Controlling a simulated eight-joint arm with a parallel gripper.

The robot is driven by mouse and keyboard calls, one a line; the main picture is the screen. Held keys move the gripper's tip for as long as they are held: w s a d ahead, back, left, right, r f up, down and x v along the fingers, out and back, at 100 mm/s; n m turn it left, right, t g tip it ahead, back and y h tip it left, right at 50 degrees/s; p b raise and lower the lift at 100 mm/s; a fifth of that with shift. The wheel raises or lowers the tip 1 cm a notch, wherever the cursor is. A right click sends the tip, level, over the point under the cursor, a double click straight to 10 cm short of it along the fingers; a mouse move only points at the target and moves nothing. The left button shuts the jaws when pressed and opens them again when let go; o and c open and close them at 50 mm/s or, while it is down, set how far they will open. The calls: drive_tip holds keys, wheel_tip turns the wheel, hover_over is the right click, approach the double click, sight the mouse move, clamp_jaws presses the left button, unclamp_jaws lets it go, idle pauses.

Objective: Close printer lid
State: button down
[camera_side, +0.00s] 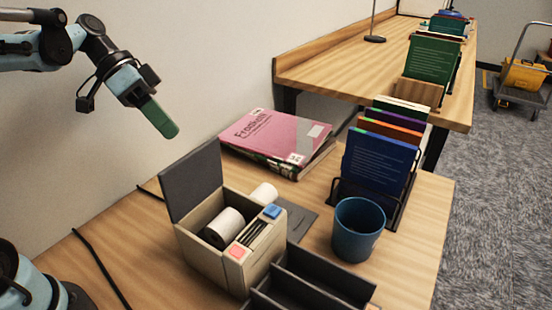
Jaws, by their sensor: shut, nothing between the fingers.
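The printer (212,265) is a beige box on the wooden table, with a white paper roll (222,228) inside. Its dark grey lid (191,181) stands open, raised upright along the left/back side of the box. A pink button (238,252) and a blue button (272,211) show on its top. My gripper (166,129) is up at the upper left, above and left of the lid and apart from it. Its green-tipped fingers are together, with nothing held, pointing down and right.
A pink book (275,137) lies on a stack behind the printer. A blue cup (357,230) and a rack of upright books (378,165) stand to the right. A dark divided tray (300,285) sits in front. A black cable (103,268) runs along the left.

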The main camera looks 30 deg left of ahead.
sight(217, 151)
drive_tip(key=shift+x, duration=2)
drive_tip(key=shift+d+r, duration=0.1)
drive_tip(key=shift+r, duration=0.05)
drive_tip(key=shift+d+r+y, duration=0.15)
drive_tip(key=shift+d+y, duration=0.1)
drive_tip(key=shift+y, duration=0.15)
drive_tip(key=d+y, duration=0.6)
drive_tip(key=d+r+y, duration=0.1)
drive_tip(key=d+y, duration=0.2)
drive_tip(key=shift+m, duration=0.4)
drive_tip(key=d+f, duration=0.4)
drive_tip(key=d, duration=0.1)
drive_tip(key=shift+d+f+y, duration=0.3)
